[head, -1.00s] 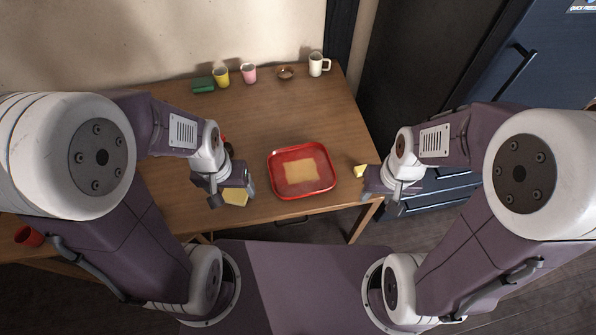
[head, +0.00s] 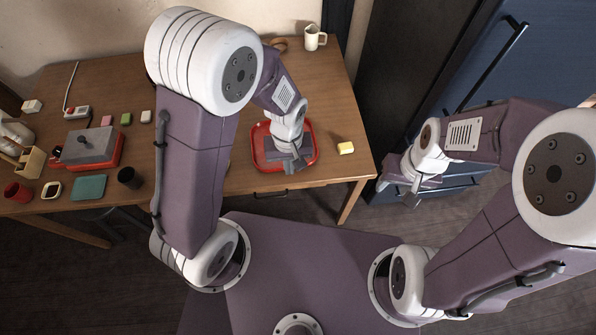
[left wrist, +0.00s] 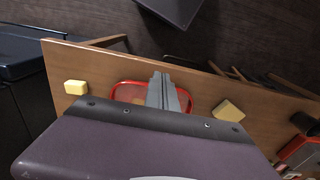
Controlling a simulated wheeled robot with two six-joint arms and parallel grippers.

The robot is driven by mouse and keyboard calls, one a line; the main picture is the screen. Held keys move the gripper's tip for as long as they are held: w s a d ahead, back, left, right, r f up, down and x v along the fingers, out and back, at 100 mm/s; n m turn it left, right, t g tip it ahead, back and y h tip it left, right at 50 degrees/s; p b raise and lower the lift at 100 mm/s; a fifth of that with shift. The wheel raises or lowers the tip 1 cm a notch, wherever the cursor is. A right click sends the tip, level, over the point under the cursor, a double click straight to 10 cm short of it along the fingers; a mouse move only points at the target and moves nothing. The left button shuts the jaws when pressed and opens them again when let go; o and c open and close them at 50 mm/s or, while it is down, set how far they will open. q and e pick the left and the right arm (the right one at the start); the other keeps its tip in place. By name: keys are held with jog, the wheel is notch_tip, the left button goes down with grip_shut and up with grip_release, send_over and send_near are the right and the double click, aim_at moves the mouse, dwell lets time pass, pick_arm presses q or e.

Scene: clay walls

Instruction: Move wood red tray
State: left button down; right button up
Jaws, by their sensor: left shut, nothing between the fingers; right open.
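The red tray (head: 257,150) lies flat on the wooden table near its front edge, and its red rim shows in the left wrist view (left wrist: 122,86). My left gripper (head: 291,165) is over the tray, fingers shut and empty, hiding much of its middle. In the left wrist view the shut fingers (left wrist: 165,88) overlap the tray; I cannot tell whether they touch it. My right gripper (head: 397,194) is open and empty, off the table's right side in front of the dark blue cabinet.
A white mug (head: 314,38) stands at the back. A red-and-grey appliance (head: 88,148), black cup (head: 129,178) and green mat (head: 88,188) crowd the left.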

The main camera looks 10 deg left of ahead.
pick_arm(q)
jog(key=f, duration=0.3)
jog(key=f+b, duration=0.1)
jog(key=f, duration=0.2)
jog(key=f+b, duration=0.1)
jog(key=f, duration=0.2)
jog(key=shift+a+f, duration=0.25)
jog(key=shift+f, duration=0.05)
jog(key=w, duration=0.3)
jog(key=shift+a+f, duration=0.15)
jog(key=shift+a, duration=0.15)
jog(key=shift+w+a, duration=0.2)
jog(key=shift+w, duration=0.25)
pick_arm(e)
jog(key=shift+a+f, duration=0.15)
jog(key=shift+f, duration=0.55)
pick_arm(q)
jog(key=shift+p, duration=0.3)
